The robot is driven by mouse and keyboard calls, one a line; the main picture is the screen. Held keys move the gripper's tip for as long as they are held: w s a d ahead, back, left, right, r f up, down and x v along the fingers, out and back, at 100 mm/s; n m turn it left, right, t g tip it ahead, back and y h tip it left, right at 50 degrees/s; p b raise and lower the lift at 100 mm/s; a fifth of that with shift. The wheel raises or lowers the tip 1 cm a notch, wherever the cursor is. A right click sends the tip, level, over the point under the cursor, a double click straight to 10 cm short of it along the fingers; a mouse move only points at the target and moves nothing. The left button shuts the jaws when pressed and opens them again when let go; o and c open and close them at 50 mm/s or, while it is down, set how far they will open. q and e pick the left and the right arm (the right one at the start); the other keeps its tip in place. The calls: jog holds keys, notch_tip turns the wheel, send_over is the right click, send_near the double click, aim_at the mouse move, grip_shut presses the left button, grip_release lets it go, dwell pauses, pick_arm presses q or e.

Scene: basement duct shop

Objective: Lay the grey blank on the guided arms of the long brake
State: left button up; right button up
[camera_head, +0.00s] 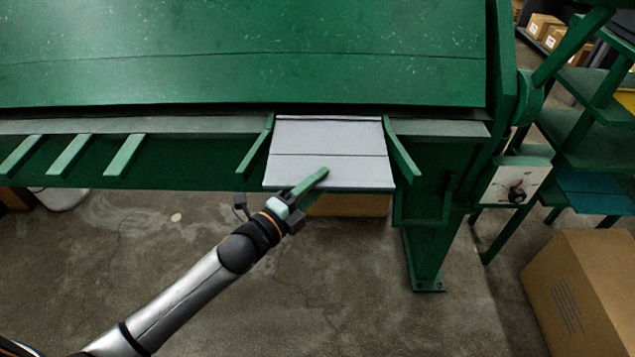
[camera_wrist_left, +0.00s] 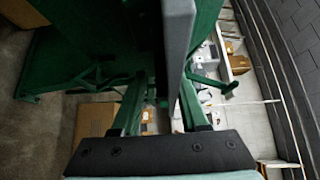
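The grey blank (camera_head: 331,140) lies roughly flat at the front of the long green brake (camera_head: 240,60), its back edge at the jaw line. It sits between two guided arms, the left one (camera_head: 254,147) and the right one (camera_head: 402,150). My left gripper (camera_head: 309,186) is at the blank's front edge, one finger above it. In the left wrist view the blank (camera_wrist_left: 177,40) shows nearly edge-on between the spread fingers (camera_wrist_left: 160,105). The finger on the left side there stands clear of it, so the gripper looks open. My right gripper is not in view.
Several short green arms (camera_head: 70,155) stick out from the brake's front at left. A cardboard box (camera_head: 585,290) stands at lower right. The concrete floor in front is mostly clear.

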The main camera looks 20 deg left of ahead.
pick_arm(q)
jog(key=shift+r, duration=0.1)
jog(key=shift+r+p, duration=0.4)
jog(key=shift+r, duration=0.2)
jog(key=v, duration=1.2)
jog(key=s+d+f+n+g+y, duration=0.1)
jog(key=s+d+f+n+g, duration=0.1)
jog(key=f+n, duration=0.4)
jog(key=s+d+f+n+g+y, duration=0.1)
jog(key=s+d+f+n+g, duration=0.1)
jog(key=s+f+n, duration=0.3)
jog(key=s+d+f+n+g+y, duration=0.1)
jog(key=s+d+f+n+g, duration=0.1)
jog(key=f+n, duration=0.7)
jog(key=s+g, duration=0.1)
jog(key=s, duration=0.1)
jog(key=shift+s+d+g+y, duration=0.25)
jog(key=shift+d+g+y, duration=0.05)
